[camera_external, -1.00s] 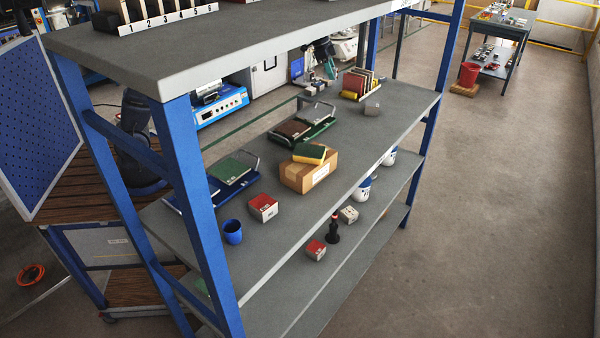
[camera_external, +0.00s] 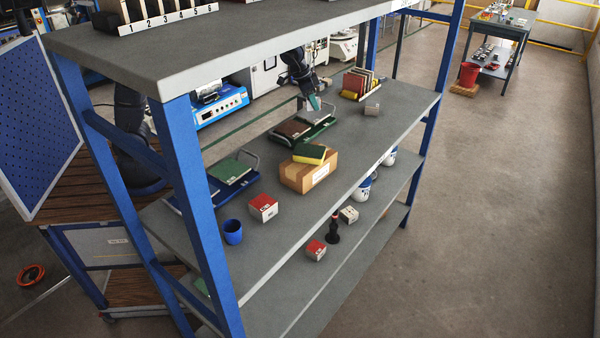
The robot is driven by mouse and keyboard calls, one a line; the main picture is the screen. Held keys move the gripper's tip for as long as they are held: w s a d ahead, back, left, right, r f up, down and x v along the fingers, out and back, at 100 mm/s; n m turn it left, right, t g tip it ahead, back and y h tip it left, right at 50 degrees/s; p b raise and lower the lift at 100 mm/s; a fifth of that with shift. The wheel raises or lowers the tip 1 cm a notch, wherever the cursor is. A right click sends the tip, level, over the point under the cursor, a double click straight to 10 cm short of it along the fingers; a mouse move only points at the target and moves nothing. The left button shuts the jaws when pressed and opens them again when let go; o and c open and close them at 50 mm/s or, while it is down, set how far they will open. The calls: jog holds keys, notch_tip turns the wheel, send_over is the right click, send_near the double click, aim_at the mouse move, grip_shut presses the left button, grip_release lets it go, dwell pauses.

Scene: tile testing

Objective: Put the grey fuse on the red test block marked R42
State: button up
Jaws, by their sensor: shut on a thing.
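My gripper (camera_external: 314,103) is at the far side of the middle shelf, over the dark green tray (camera_external: 325,122). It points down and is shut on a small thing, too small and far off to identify. I cannot make out the grey fuse as such. One red-topped block (camera_external: 263,203) sits on the middle shelf, right of the blue cup. Another red-topped block (camera_external: 315,248) sits on the lower shelf beside a black upright tool. Their markings are too small to read, so I cannot tell which is R42. My gripper is well apart from both.
The top shelf (camera_external: 240,45) overhangs, with blue posts around.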

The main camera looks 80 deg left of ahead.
jog(key=w+d+m, duration=0.2)
jog(key=w+d, duration=0.4)
jog(key=d, duration=0.2)
jog(key=s+d+m+g+h, duration=0.1)
jog(key=s+d+m, duration=0.2)
jog(key=d, duration=0.4)
jog(key=s+d+r+m+g+h, duration=0.1)
jog(key=s+d+m, duration=0.3)
jog(key=d, duration=0.3)
jog(key=s+d+m+h, duration=0.2)
jog(key=s+d+m, duration=0.2)
jog(key=s+d, duration=0.2)
jog(key=shift+d+r+g, duration=0.15)
jog(key=shift+d+g, duration=0.25)
jog(key=shift+d, duration=0.65)
jog(key=s+d+r+m+g, duration=0.2)
jog(key=s+d+m+g, duration=0.1)
jog(key=s+d+m, duration=0.9)
jog(key=n, duration=0.3)
send_near(261, 205)
jog(key=shift+x, duration=3.05)
jog(key=shift+d, duration=0.1)
jog(key=o, duration=1)
